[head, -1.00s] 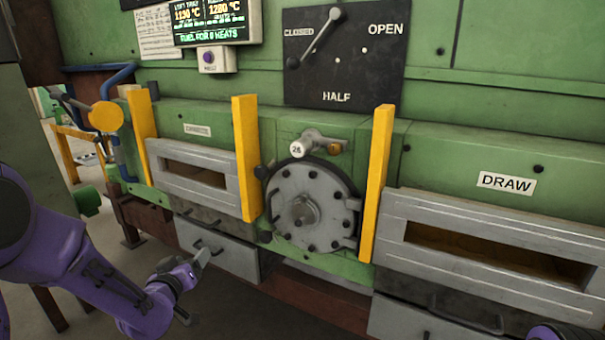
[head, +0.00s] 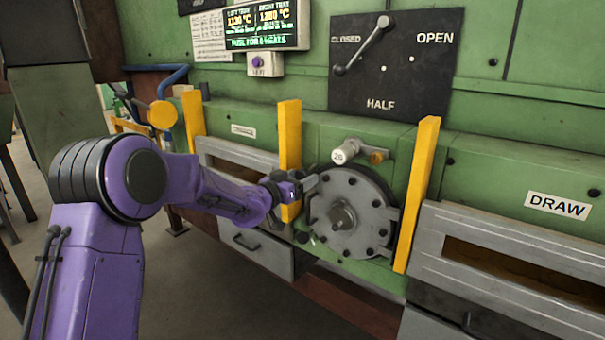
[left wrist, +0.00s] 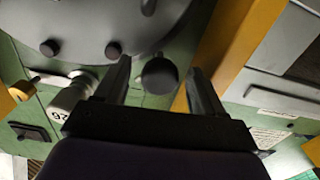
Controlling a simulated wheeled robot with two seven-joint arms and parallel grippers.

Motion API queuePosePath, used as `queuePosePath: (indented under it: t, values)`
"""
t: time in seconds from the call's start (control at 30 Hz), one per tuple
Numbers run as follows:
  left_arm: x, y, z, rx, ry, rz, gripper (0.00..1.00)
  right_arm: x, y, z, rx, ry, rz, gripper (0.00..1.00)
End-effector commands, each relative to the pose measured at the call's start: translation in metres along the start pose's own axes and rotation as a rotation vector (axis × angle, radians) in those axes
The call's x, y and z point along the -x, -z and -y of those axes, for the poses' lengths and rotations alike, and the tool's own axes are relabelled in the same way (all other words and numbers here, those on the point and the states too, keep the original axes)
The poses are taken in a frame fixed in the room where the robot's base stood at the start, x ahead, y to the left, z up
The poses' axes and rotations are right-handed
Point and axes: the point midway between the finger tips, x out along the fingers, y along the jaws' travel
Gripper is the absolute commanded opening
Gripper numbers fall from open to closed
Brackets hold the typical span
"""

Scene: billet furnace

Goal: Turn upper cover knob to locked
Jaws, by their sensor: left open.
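The round grey furnace cover (head: 352,215) with bolts around its rim sits closed between two yellow posts. The dark upper cover knob (left wrist: 159,75) shows in the left wrist view, at the cover's edge. My left gripper (head: 309,184) is open at the upper left of the cover. In the left wrist view its two fingers stand on either side of the upper knob, with gaps on both sides. In the head view the gripper hides this knob. The lower cover knob (head: 302,237) is at the cover's lower left. My right gripper is not in view.
A white cylinder marked 26 (head: 345,151) sticks out just above the cover. The yellow post (head: 289,150) stands close beside my left gripper. A grey drawer (head: 258,247) is below left, and the DRAW opening (head: 500,262) is at right.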

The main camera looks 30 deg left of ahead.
Motion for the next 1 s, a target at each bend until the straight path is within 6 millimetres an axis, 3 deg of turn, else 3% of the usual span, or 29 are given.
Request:
queuePosePath:
  t: [0.13,0.37,0.4,0.57,1.0]
  values:
    - [-0.0137,0.0002,0.0002,0.0,0.001,0.0,0.69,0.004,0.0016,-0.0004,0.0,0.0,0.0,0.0]
    - [-0.0155,-0.0003,-0.0001,0.001,0.001,0.0,0.69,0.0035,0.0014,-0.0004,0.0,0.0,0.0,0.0]
    - [-0.0154,-0.0003,-0.0001,0.001,0.001,0.0,0.66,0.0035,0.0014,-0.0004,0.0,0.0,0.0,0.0]
    - [-0.0152,-0.0003,0.0,0.0,0.001,0.0,0.14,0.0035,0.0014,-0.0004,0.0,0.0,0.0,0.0]
    - [-0.0146,-0.002,0.0013,-0.076,0.003,0.0,0.14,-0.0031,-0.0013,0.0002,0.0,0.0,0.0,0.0]
